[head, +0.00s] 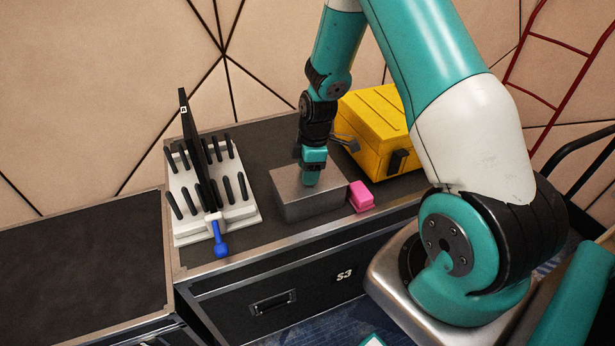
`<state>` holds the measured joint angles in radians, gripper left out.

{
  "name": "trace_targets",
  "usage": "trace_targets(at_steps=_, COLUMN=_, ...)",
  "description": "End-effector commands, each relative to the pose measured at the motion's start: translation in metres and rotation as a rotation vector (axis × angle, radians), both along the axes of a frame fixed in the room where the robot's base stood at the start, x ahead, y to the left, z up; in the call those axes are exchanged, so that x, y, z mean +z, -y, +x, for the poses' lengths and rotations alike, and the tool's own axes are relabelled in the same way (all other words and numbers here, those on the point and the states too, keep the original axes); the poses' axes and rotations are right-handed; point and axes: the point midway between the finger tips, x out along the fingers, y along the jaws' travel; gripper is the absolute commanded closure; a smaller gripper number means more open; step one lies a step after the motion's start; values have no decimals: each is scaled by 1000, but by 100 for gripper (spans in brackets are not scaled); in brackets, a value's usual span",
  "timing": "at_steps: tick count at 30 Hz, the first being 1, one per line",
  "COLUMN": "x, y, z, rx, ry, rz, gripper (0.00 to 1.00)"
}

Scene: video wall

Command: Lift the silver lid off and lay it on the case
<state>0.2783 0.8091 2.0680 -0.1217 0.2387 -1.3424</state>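The silver lid (290,183) is the flat top of a grey metal box (312,207) on the black flight case (262,135). It looks level and in place; no gap shows between it and the box walls. My gripper (312,180) points straight down at the middle of the lid, its tip touching or just above it. The arm and gripper body hide any handle there. I cannot tell whether the fingers are apart or closed on something.
A white rack (185,218) with black pegs and a dark upright panel (200,150) stands left of the box, a blue-handled tool (220,240) at its front. A pink block (361,196) sits close right. A yellow case (375,125) stands behind right. The left case top (75,255) is clear.

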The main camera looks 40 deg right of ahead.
Motion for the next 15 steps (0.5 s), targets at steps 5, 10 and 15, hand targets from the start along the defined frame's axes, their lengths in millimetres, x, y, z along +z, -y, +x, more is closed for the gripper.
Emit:
trace_targets(at_steps=5, x=0, y=0, z=0, rx=0, ry=0, rz=0, gripper=88)
trace_targets(at_steps=10, x=1, y=0, z=0, rx=0, ry=1, rz=0, gripper=99)
trace_targets(at_steps=15, x=2, y=0, z=1, rx=0, ry=2, rz=-1, gripper=100)
